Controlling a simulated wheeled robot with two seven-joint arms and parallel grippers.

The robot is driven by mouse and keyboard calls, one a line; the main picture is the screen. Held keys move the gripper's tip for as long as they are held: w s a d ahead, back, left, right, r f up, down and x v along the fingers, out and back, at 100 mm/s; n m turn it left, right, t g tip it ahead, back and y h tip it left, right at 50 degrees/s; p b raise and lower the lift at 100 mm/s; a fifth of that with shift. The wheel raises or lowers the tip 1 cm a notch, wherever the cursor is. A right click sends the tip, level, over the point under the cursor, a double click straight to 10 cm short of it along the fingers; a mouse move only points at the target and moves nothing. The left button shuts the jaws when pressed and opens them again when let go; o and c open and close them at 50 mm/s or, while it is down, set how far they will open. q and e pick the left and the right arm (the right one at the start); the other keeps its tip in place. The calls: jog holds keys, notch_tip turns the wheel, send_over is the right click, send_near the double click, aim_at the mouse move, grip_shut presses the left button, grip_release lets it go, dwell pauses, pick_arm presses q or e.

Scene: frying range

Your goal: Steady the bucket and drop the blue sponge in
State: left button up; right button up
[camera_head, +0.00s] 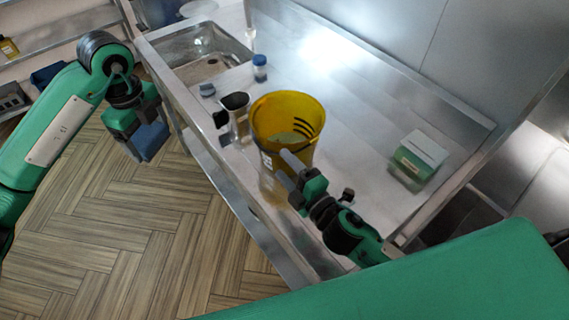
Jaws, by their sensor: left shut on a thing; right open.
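The yellow bucket (264,140) stands upright on the steel counter, its open top toward me and dark slots near its rim. My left gripper (145,128) is shut on the blue sponge (152,144), which hangs over the floor just left of the counter's front edge, apart from the bucket. My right gripper (286,166) is open at the near side of the bucket, its fingers overlapping the wall in the view. I cannot tell whether they touch it. Part of the bucket's lower near side is hidden behind this gripper.
A dark-topped jug (238,116) stands left of the bucket, with a small grey item (207,89) and a blue-capped jar (260,68) behind. A green and white box (418,159) sits to the right. A sink (203,52) is at the counter's far left.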

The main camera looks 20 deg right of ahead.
aim_at(148, 135)
pick_arm(q)
notch_tip(148, 135, up, 3)
jog(key=p, duration=0.3)
jog(key=shift+r, duration=0.3)
pick_arm(e)
jog(key=shift+x, duration=5.65)
jog(key=shift+r, duration=0.1)
